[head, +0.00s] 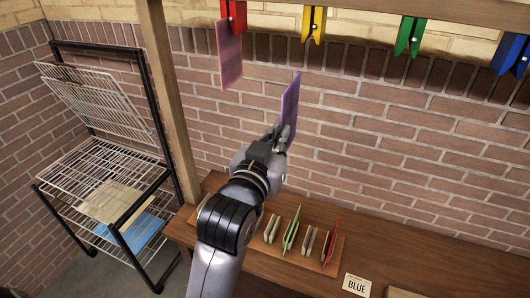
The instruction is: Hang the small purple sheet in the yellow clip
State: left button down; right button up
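My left gripper (283,133) is shut on the small purple sheet (290,102). It holds the sheet by its lower part, upright and slightly tilted, above the wooden bench. The yellow clip (313,24) hangs from the top beam, above and to the right of the sheet, and nothing hangs in it. The sheet's top edge is apart from the clip in this view. My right gripper is not in view.
A pinkish sheet (229,54) hangs in the red clip (234,14). Green (410,36) and blue (512,52) clips are empty. A wire drying rack (100,165) stands left.

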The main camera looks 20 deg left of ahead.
pick_arm(q)
jog(key=w+r, duration=0.4)
jog(key=w, duration=0.8)
dwell(0.6)
jog(key=shift+r, duration=0.1)
dwell(1.0)
jog(key=shift+r, duration=1.3)
jog(key=shift+r, duration=0.1)
jog(key=shift+r, duration=0.8)
jog(key=c, duration=2.3)
grip_release()
